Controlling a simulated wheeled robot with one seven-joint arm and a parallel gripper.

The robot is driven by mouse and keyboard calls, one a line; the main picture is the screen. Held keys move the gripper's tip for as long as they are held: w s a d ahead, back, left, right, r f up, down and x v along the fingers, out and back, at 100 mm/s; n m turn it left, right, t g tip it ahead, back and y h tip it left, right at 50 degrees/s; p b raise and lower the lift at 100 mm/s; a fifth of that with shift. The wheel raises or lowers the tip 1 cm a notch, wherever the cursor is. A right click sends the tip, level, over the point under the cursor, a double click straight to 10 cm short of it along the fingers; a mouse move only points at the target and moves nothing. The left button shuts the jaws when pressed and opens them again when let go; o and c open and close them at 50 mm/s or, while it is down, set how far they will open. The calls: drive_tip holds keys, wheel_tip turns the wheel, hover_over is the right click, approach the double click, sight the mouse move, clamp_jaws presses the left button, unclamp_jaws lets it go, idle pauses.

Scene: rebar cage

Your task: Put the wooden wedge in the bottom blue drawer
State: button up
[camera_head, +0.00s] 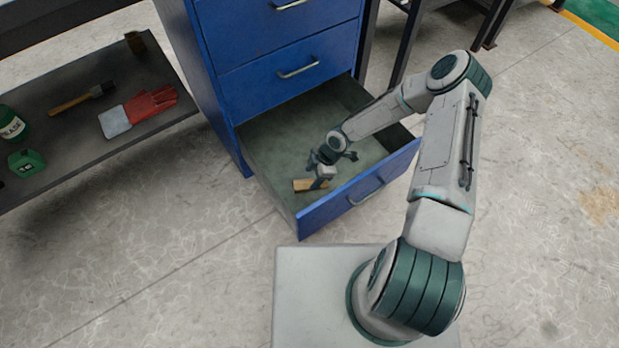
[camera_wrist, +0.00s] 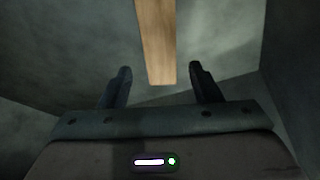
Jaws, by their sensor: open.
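The wooden wedge (camera_head: 303,185) is a small light-brown piece lying on the floor of the bottom blue drawer (camera_head: 345,205), which is pulled out. My gripper (camera_head: 318,178) is inside the drawer, just above and beside the wedge. In the wrist view the wedge (camera_wrist: 156,45) runs from the top edge down to the space between the two dark fingertips. My gripper (camera_wrist: 159,75) is open there, with a gap between each finger and the wedge. The gripper partly hides the wedge in the head view.
The upper blue drawers (camera_head: 290,80) of the cabinet are shut. The drawer walls stand close around my gripper. The concrete floor in front is clear.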

drive_tip(key=s+d+r+m+h+p, duration=0.1)
drive_tip(key=s+d+r+m+h, duration=0.3)
drive_tip(key=r, duration=0.7)
drive_tip(key=w+d+r+m+p, duration=0.1)
drive_tip(key=d+r+m, duration=0.2)
drive_tip(key=d+r, duration=0.5)
drive_tip(key=s+d+r+m+h, duration=0.2)
drive_tip(key=d+r+m, duration=0.1)
drive_tip(key=r, duration=1)
drive_tip(key=s+a+r+m+t+y, duration=0.1)
drive_tip(key=s+r+m+t, duration=0.1)
drive_tip(key=s+r+m, duration=0.8)
drive_tip(key=s+r, duration=0.3)
drive_tip(key=r, duration=0.1)
drive_tip(key=shift+s+a+r, duration=0.25)
drive_tip(key=shift+a+r, duration=0.15)
